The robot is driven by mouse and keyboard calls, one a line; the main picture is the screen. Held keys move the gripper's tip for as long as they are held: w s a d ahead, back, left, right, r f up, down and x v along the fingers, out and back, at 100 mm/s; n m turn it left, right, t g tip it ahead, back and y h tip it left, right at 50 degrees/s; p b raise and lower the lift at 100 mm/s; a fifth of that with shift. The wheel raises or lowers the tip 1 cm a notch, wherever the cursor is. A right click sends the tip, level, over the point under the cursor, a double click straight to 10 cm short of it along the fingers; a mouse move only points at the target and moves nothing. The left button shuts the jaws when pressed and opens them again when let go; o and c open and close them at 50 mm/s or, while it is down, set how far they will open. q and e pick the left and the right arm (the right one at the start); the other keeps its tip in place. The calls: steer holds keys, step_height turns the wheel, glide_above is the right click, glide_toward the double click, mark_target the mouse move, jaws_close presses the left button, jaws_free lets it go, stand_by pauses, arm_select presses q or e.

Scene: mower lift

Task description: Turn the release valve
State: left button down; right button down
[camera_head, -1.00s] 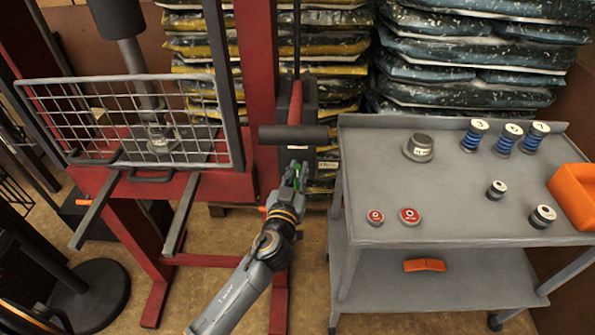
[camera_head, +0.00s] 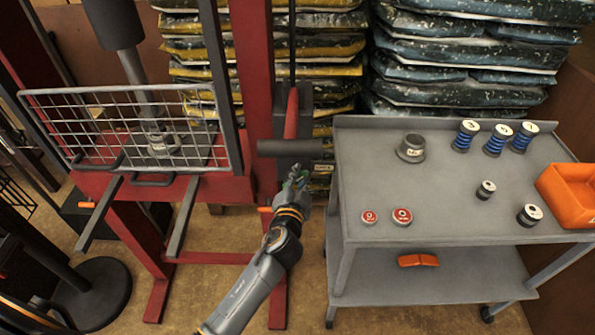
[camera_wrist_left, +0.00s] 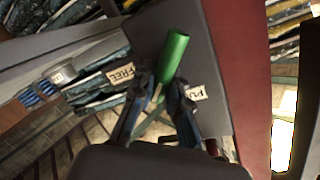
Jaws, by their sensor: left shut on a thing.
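The release valve shows in the left wrist view as a green cylindrical handle (camera_wrist_left: 174,54) in front of a dark grey housing (camera_wrist_left: 222,50). My left gripper (camera_wrist_left: 158,92) is shut on its lower part, with one dark finger on each side. A label reading "FREE" (camera_wrist_left: 121,73) is left of the handle, and a partly covered label starting "PU" (camera_wrist_left: 196,93) is right of it. In the head view my left gripper (camera_head: 297,178) is beside the red press (camera_head: 262,110), below its dark horizontal cylinder (camera_head: 290,147). The fingers mostly hide the valve there. My right gripper is not in view.
A grey trolley (camera_head: 455,215) stands close to the right of my left gripper, carrying blue springs (camera_head: 465,137), small weights and an orange bin (camera_head: 572,195). A wire guard (camera_head: 130,125) fronts the press. Stacked bags (camera_head: 470,55) fill the back.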

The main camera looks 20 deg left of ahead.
arm_select(q)
steer(key=m, duration=0.2)
steer(key=f+m+p, duration=0.1)
steer(key=shift+d+m+g+y, duration=0.2)
steer(key=shift+m+g+y, duration=0.1)
steer(key=shift+m+y, duration=0.1)
steer(key=shift+f+m+g+y+p, duration=0.2)
steer(key=shift+m+y, duration=0.1)
steer(key=shift+m, duration=0.6)
steer(key=shift+f+m+g+y+p, duration=0.1)
steer(key=shift+m+y+p, duration=0.15)
steer(key=shift+m, duration=0.65)
steer(key=c, duration=1.3)
jaws_free()
steer(key=shift+r, duration=0.1)
steer(key=shift+s, duration=0.1)
steer(key=v, duration=1.2)
